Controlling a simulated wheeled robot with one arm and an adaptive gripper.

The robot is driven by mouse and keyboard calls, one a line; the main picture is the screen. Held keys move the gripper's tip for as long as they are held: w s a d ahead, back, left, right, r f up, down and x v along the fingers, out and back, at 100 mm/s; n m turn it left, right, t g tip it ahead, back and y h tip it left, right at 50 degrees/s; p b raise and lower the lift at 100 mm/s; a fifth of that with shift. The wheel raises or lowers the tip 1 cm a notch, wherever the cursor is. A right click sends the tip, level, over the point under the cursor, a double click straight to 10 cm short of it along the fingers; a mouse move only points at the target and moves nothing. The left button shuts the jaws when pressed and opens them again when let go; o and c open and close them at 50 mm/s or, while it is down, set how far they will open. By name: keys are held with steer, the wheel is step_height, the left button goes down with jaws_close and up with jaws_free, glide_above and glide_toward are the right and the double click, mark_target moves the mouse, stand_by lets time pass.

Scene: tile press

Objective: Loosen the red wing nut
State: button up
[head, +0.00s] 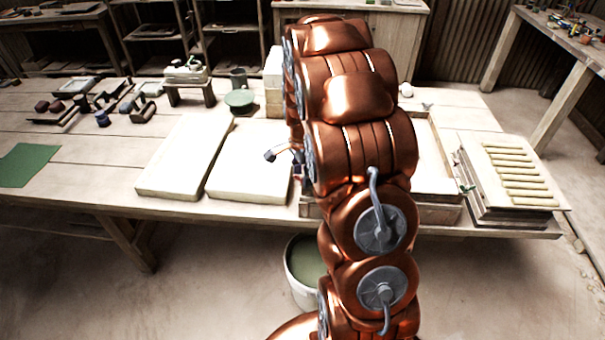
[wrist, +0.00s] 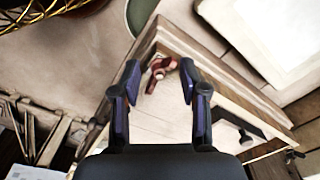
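The red wing nut (wrist: 160,70) shows in the wrist view. It sits on a wooden board or press (wrist: 168,122) near its upper corner. My gripper (wrist: 157,80) is open, its two dark fingers spread on either side of the wing nut in the picture. I cannot tell how far above the wing nut the fingertips are, and no contact is visible. In the head view my copper arm covers the middle of the table and hides the wing nut. Only a small part of my gripper (head: 283,152) may show at the arm's left side.
Two pale slabs (head: 185,160) lie on the table left of my arm. Dark hand tools (head: 110,100) and a green cloth (head: 25,163) lie farther left. A rack of yellowish strips (head: 517,172) stands at the right. A bucket (head: 303,270) stands below the front edge.

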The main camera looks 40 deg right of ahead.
jaws_close()
steer(key=shift+f+n+b, duration=0.15)
steer(key=shift+n+b, duration=0.25)
steer(key=shift+b, duration=0.2)
steer(key=shift+n+b, duration=0.3)
steer(key=shift+b, duration=0.1)
steer(key=n+b, duration=0.2)
steer(key=shift+f+b, duration=0.2)
steer(key=shift+b, duration=0.2)
steer(key=n+b, duration=0.4)
steer(key=n, duration=0.1)
steer(key=shift+r+n, duration=0.15)
steer(key=shift+n, duration=0.25)
steer(key=n+b, duration=0.3)
steer(key=n, duration=0.1)
steer(key=shift+s+r+n+b, duration=0.15)
steer(key=shift+n+b, duration=0.45)
steer(key=shift+n, duration=1.8)
